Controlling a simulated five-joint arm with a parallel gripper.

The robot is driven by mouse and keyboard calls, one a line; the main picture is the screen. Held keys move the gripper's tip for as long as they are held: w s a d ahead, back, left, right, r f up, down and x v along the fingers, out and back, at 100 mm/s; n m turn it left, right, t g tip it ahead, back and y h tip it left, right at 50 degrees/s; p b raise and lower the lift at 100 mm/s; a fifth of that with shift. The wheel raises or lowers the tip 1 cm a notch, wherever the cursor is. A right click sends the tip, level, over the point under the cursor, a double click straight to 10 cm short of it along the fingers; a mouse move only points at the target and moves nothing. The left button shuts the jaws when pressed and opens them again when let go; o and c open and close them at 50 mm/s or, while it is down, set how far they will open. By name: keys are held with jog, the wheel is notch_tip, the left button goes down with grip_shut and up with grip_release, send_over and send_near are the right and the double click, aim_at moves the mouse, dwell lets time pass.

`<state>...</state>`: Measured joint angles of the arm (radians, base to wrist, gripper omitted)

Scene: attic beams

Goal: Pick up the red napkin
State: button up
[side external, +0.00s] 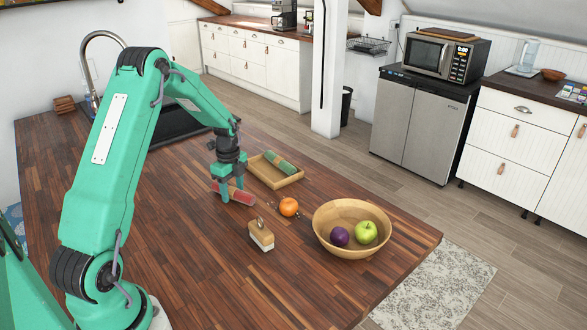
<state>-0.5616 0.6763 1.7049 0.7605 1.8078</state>
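The red napkin (241,196) is a rolled bundle near the middle of the wooden counter. It lies lengthwise from left to right under my gripper (229,186). My gripper points straight down over the napkin's left half. One green finger shows in front of the roll and covers part of it; the far finger is mostly hidden. I cannot tell whether the fingers press on the napkin or stand apart around it. The napkin appears at or very near the counter surface.
A wooden tray (293,180) holding a green rolled napkin (280,162) is just behind right. An orange (289,206), a wood-backed brush-like block (261,237) and a wooden bowl (345,247) with a purple fruit and green apple are right. The counter's front is clear.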

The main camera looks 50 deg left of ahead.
aim_at(234, 189)
jog(key=c, duration=0.8)
jog(key=shift+r, duration=0.15)
jog(key=shift+r, duration=0.6)
jog(key=r, duration=0.1)
jog(key=d+r, duration=0.1)
jog(key=r, duration=0.1)
jog(key=shift+w+r, duration=0.1)
jog(key=d+r, duration=0.2)
jog(key=d, duration=0.1)
jog(key=d+r, duration=0.2)
jog(key=d, duration=0.2)
jog(key=d+r, duration=0.2)
jog(key=d, duration=0.1)
jog(key=shift+d+r, duration=0.15)
jog(key=shift+d, duration=0.2)
